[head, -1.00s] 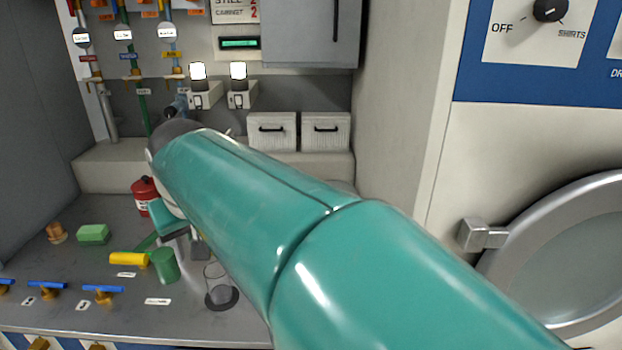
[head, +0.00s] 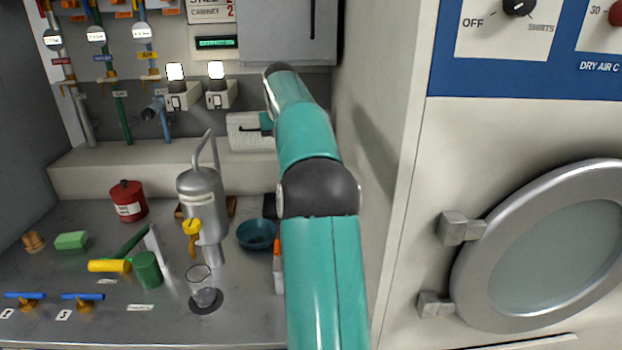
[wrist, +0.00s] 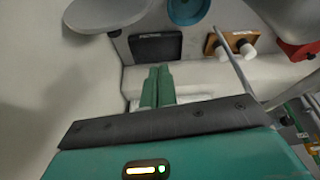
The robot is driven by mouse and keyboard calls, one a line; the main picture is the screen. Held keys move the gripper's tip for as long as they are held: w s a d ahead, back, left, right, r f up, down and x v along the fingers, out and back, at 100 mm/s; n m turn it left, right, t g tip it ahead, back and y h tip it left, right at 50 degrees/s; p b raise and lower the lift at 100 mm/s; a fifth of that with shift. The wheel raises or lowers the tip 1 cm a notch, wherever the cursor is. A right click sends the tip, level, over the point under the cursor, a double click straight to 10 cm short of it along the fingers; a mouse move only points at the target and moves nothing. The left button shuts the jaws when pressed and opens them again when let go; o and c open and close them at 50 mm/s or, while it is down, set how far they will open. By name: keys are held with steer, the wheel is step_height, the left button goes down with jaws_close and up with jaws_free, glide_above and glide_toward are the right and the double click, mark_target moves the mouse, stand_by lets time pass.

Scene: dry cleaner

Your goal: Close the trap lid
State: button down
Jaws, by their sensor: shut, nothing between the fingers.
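I cannot tell for sure which part is the trap lid. A black square panel (wrist: 155,45) lies ahead of my fingers in the wrist view, beside a blue bowl (wrist: 187,8). A dark edge beside that bowl (head: 257,235) shows in the head view, mostly behind my arm. A white box front with a dark handle (head: 247,133) stands at the back wall, partly covered by my arm. My gripper (wrist: 158,70) is shut and empty, its two green fingers together near the pale ledge. In the head view my arm hides most of the gripper.
A silver still (head: 202,195) stands on the metal counter (head: 75,225), left of my arm. A red can (head: 128,200), a green block (head: 71,240) and a glass (head: 200,282) are farther left or in front. A machine with a round door (head: 560,250) is close on the right.

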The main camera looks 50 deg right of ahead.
steer(key=s+d+f+m, duration=0.1)
steer(key=s+d+f, duration=0.1)
steer(key=d, duration=0.3)
steer(key=s+d+f, duration=0.2)
steer(key=d, duration=0.2)
step_height(320, 180, down, 9)
stand_by(0.4)
steer(key=shift+a, duration=0.15)
steer(key=shift+s+a+r, duration=0.1)
steer(key=shift+s, duration=0.05)
